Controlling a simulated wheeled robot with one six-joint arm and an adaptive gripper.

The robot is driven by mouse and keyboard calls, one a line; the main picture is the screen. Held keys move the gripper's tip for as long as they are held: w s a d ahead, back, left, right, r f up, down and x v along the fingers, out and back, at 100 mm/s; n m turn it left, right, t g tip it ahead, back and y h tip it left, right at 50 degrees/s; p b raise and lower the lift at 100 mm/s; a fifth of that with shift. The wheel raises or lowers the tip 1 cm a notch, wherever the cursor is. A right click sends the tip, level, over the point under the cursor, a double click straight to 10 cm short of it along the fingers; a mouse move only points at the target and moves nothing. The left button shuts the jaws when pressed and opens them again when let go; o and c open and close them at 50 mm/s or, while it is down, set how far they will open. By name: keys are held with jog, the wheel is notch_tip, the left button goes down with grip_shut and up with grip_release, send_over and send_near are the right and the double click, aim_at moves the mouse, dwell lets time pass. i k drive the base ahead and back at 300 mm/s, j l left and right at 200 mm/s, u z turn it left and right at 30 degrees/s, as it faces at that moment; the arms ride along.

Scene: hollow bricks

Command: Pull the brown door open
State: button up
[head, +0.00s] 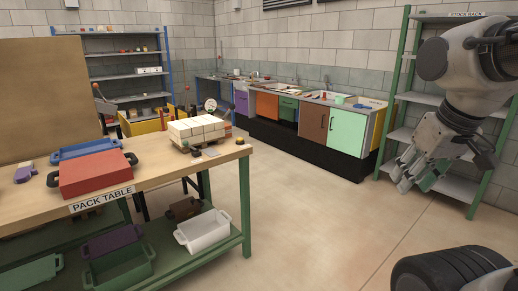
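The brown door (312,121) is on the front of the low cabinet row along the back wall, left of a pale green door. It looks shut, with a dark vertical handle (323,121) near its right edge. My gripper (414,181) hangs at the right, in front of the stock rack, pointing down. Its fingers look spread apart with nothing between them. It is well apart from the brown door, to its right and nearer to me.
A pack table (205,164) with bins and white bricks (198,129) fills the left. The pale green door (346,132) adjoins the brown one. A green-framed stock rack (398,88) stands right of the cabinets. The floor (305,215) between is clear.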

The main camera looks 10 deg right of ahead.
aim_at(314, 118)
jog(key=i+l+z, duration=0.25)
jog(key=i, duration=0.45)
jog(key=i+z, duration=0.25)
jog(key=i, duration=2.45)
jog(key=i+l+u, duration=0.1)
jog(key=i, duration=1.85)
